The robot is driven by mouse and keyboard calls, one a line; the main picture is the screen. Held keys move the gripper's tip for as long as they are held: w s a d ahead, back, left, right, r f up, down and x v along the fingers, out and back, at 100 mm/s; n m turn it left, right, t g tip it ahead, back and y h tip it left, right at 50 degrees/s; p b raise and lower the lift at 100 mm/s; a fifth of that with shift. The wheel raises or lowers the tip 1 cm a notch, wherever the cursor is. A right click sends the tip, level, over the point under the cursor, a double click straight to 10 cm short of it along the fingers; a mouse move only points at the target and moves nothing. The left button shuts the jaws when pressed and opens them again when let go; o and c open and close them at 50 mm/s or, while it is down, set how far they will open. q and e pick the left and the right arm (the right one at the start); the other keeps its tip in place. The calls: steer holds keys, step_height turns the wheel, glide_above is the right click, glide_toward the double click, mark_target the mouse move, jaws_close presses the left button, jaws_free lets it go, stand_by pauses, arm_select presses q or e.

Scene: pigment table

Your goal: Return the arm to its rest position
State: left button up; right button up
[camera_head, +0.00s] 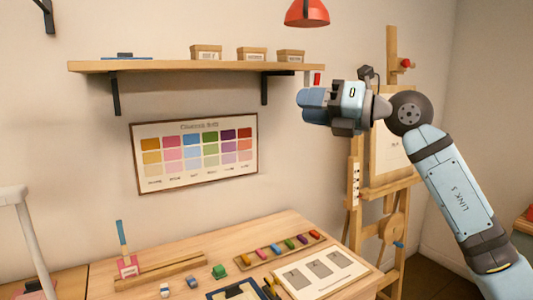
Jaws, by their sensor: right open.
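My right arm comes in from the lower right and rises over the right side of the view. My right gripper (312,104) is up in front of the wall and the easel, above the table and apart from it. Its fingers point left and it is open, with nothing seen between them. My left gripper and left arm are not in view.
A wall shelf (165,66) holds labelled boxes. An easel (393,187) stands behind my right arm. A red lamp (307,13) hangs above.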

steer(key=s+d+f+m+t+h+p, duration=0.2)
steer(key=s+d+f+m+t, duration=0.15)
steer(key=f+m, duration=0.75)
steer(key=s+d+f+m+t+h+p, duration=0.1)
steer(key=s+d+f+m+t+h, duration=0.2)
steer(key=f+m, duration=0.8)
steer(key=s+d+f+m+t+h+p, duration=0.15)
steer(key=f+m+t, duration=0.4)
steer(key=f, duration=1.05)
steer(key=s+d+f+m+g+h+p, duration=0.3)
steer(key=s+f+m+g+h, duration=0.3)
steer(key=s+f, duration=1.7)
steer(key=m+g, duration=0.3)
steer(key=m, duration=0.1)
steer(key=shift+d+f+h, duration=0.2)
steer(key=shift+f+h, duration=0.05)
steer(key=shift+h, duration=0.1)
steer(key=shift+s, duration=0.1)
